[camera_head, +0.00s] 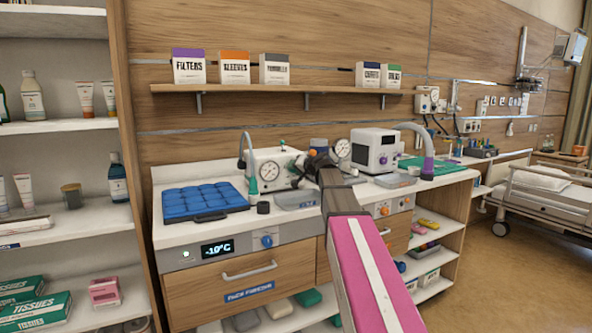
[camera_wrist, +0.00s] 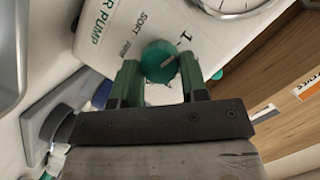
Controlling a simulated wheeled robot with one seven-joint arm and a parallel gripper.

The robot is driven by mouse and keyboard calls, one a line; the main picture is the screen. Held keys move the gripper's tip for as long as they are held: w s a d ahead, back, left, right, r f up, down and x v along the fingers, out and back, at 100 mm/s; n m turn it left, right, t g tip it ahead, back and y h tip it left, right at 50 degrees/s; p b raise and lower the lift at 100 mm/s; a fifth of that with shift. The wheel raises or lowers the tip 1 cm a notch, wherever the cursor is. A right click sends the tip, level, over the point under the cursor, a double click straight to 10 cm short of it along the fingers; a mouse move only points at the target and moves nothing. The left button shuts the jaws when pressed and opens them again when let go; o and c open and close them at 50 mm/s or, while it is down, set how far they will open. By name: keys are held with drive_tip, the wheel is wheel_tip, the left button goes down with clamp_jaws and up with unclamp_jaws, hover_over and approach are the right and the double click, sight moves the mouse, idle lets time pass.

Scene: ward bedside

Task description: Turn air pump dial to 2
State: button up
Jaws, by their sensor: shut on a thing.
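The air pump (camera_wrist: 120,45) is a white panel lettered "R PUMP", with small print beside its dial. Its round teal dial (camera_wrist: 158,56) has a pale pointer line slanting to the upper right, roughly toward a printed "1". No "2" is readable. My gripper (camera_wrist: 159,64) has its two green fingers on either side of the dial, shut on it. In the head view, my gripper (camera_head: 311,163) is at the back of the counter, beside a white gauge unit (camera_head: 272,168). My arm and wrist hide the dial there.
The counter (camera_head: 240,218) also holds a blue pad (camera_head: 200,200), a grey tray (camera_head: 296,199) and a white boxy device (camera_head: 375,150) with a hose. A second gauge (camera_head: 342,149) stands close right of my gripper. A shelf (camera_head: 290,89) with boxes hangs above.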

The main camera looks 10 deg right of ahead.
drive_tip(key=shift+m, duration=0.3)
drive_tip(key=shift+d+f+m+y, duration=0.15)
drive_tip(key=shift+m+y, duration=0.6)
drive_tip(key=shift+m, duration=0.65)
drive_tip(key=shift+f+m+y, duration=0.1)
drive_tip(key=shift+m+y, duration=0.65)
drive_tip(key=shift+m, duration=0.65)
drive_tip(key=shift+t, duration=0.3)
drive_tip(key=o, duration=0.9)
drive_tip(key=v, duration=1)
drive_tip(key=shift+s+d, duration=0.25)
drive_tip(key=shift+s, duration=0.05)
